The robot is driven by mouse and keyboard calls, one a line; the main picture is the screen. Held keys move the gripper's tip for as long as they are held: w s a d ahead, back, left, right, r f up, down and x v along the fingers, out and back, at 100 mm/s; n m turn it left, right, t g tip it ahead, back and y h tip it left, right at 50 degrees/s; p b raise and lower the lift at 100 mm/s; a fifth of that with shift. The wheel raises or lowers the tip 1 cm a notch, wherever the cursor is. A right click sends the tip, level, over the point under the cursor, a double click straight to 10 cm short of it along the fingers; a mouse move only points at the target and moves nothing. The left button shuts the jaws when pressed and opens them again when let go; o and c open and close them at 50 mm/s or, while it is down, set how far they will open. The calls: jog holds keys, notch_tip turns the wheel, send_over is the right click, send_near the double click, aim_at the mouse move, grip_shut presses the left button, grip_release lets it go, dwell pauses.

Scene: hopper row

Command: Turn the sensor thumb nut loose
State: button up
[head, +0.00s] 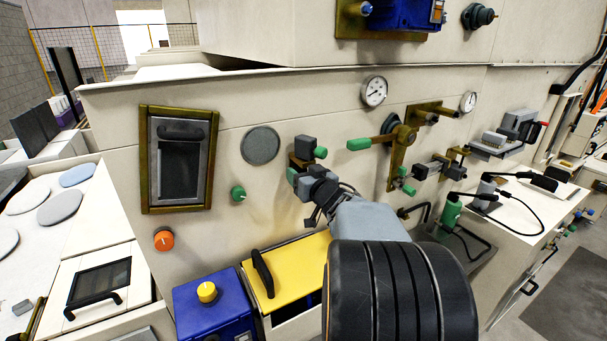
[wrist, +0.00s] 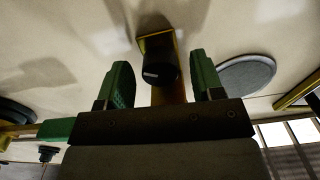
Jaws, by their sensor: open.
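In the wrist view a short black round part (wrist: 159,68), apparently the sensor thumb nut, stands out from a brass-coloured bracket (wrist: 170,45) on the cream panel. My gripper (wrist: 160,76) is open. Its green fingers stand on either side of the black part, with a visible gap on each side. The palm bar hides the lower end of the bracket. In the head view my gripper (head: 306,166) is up at the panel, in front of the small brown bracket (head: 298,160). My wrist and gripper largely hide the nut there.
A grey round disc (head: 261,145) sits left of the gripper, with a green knob (head: 238,193) below it. A green-handled brass valve lever (head: 358,144) is close on the right. A yellow lidded box (head: 288,275) lies below.

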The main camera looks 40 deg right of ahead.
jog(key=c, duration=0.9)
jog(key=n+b, duration=0.3)
jog(key=n, duration=0.1)
jog(key=shift+n, duration=0.3)
jog(key=o, duration=0.9)
